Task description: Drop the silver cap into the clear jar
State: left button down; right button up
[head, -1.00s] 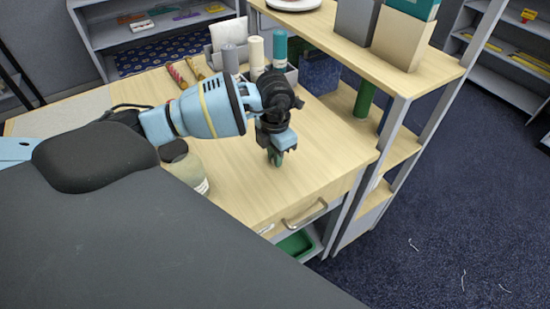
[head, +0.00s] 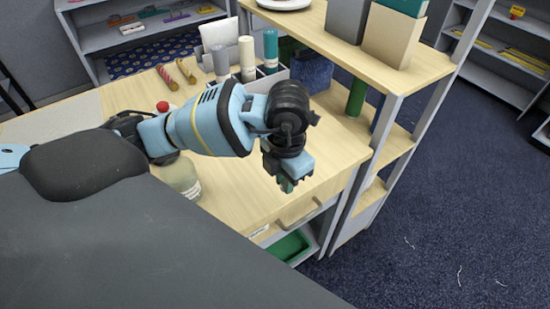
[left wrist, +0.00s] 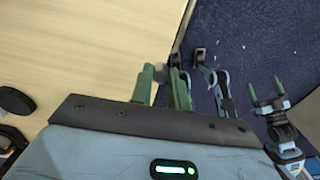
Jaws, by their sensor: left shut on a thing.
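My left gripper (head: 286,184) hangs over the front right part of the wooden table, near the drawer edge. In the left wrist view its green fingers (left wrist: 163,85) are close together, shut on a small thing. That thing is almost wholly hidden by the fingers; I take it for the silver cap, but its shape does not show. The clear jar (head: 184,181), pale with a label, stands on the table below my left forearm, left of the gripper and apart from it; the forearm hides part of its top. My right gripper (left wrist: 265,94) shows only in the left wrist view, fingers apart and empty.
A wooden shelf unit (head: 400,68) stands right of the table. A holder with several upright bottles (head: 247,55) is at the back. Striped sticks (head: 176,74) lie behind my arm. A drawer handle (head: 299,212) juts from the front. The tabletop around the gripper is clear.

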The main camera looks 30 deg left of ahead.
pick_arm(q)
jog(key=shift+s+d+r, duration=0.1)
jog(key=shift+s+d, duration=0.55)
jog(key=shift+d, duration=0.25)
jog(key=shift+s+d+r, duration=0.1)
jog(key=shift+s+d, duration=0.55)
jog(key=shift+d, duration=0.25)
